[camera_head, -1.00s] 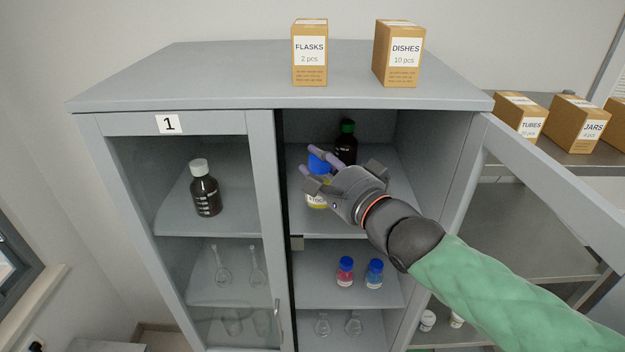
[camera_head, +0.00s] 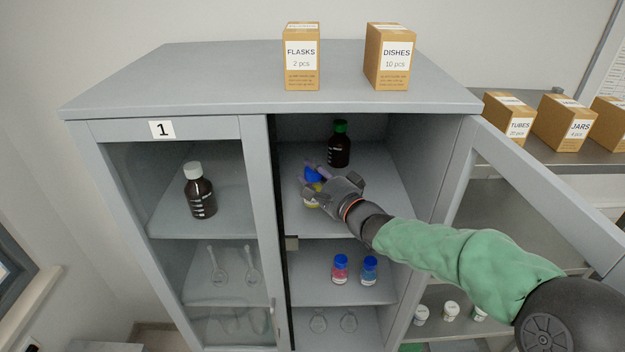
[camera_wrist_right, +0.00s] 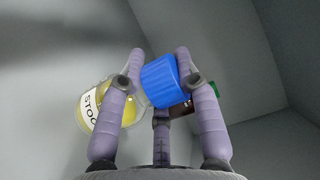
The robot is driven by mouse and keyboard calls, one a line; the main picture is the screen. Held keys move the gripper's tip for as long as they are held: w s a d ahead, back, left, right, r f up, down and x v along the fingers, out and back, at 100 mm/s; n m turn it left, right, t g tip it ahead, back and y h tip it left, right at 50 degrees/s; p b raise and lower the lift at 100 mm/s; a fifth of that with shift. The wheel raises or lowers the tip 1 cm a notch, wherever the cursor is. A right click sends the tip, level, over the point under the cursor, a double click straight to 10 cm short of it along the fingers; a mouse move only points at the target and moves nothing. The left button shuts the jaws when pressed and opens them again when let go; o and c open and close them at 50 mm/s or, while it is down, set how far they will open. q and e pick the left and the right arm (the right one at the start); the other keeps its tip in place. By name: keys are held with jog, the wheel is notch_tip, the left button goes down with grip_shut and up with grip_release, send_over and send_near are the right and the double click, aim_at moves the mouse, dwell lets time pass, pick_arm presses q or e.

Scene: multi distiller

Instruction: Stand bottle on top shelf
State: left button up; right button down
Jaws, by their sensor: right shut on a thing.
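A bottle with a blue cap, yellow contents and a white label (camera_head: 312,201) is at the top shelf of the open right half of the cabinet. My right gripper (camera_head: 316,177) is shut on it around the cap and neck. In the right wrist view the bottle (camera_wrist_right: 97,107) is tilted, its blue cap (camera_wrist_right: 165,82) between my fingers. The top shelf (camera_head: 375,205) lies below the bottle; I cannot tell whether they touch. A dark brown bottle with a green cap (camera_head: 339,150) stands behind on this shelf. My left gripper is not in view.
The open glass door (camera_head: 535,205) swings out to the right of my arm. A centre post (camera_head: 284,215) bounds the opening at left. The right side of the top shelf is clear.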

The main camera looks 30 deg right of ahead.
jog(key=shift+d+f, duration=0.1)
jog(key=shift+f, duration=0.7)
jog(key=shift+f, duration=0.1)
jog(key=shift+f, duration=0.15)
jog(key=c, duration=0.9)
grip_release()
